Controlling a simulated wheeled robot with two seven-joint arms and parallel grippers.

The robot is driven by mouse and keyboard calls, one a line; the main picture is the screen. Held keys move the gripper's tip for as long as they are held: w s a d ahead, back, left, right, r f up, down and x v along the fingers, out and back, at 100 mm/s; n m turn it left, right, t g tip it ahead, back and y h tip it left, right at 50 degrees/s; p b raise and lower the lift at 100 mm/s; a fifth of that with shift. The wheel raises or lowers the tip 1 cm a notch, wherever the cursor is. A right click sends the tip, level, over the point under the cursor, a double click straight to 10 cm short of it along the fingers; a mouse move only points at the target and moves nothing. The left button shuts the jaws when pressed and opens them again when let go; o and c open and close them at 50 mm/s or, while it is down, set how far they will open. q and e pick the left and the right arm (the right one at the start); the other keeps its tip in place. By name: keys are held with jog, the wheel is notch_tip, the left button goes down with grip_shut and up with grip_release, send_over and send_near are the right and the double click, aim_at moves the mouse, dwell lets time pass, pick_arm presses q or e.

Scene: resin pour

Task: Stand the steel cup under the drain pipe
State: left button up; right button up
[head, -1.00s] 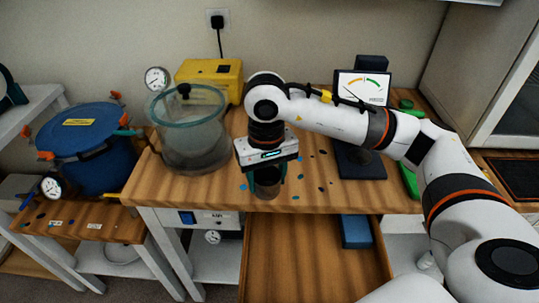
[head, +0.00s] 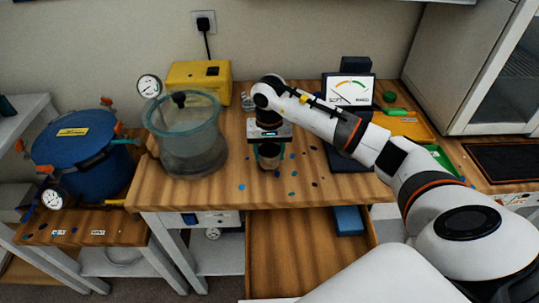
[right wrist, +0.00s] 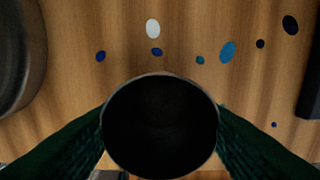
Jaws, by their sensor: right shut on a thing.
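The steel cup (head: 268,162) is a small dark cylinder over the wooden table, right of the glass chamber. My right gripper (head: 269,156) is shut on the cup, with a finger on either side. In the right wrist view the cup (right wrist: 160,125) shows its round, dark open mouth between the green finger pads. The cup looks about upright; I cannot tell whether its base touches the table. I cannot make out the drain pipe for certain in either view. My left gripper is not in view.
A glass chamber (head: 187,145) with a gauge stands left of the cup, before a yellow box (head: 199,83). A blue pot (head: 75,150) stands on a lower bench at left. An open drawer (head: 290,255) juts out below the table.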

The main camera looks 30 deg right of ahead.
jog(key=shift+f, duration=1.1)
jog(key=shift+f, duration=0.25)
jog(key=o, duration=1)
jog(key=shift+r, duration=0.1)
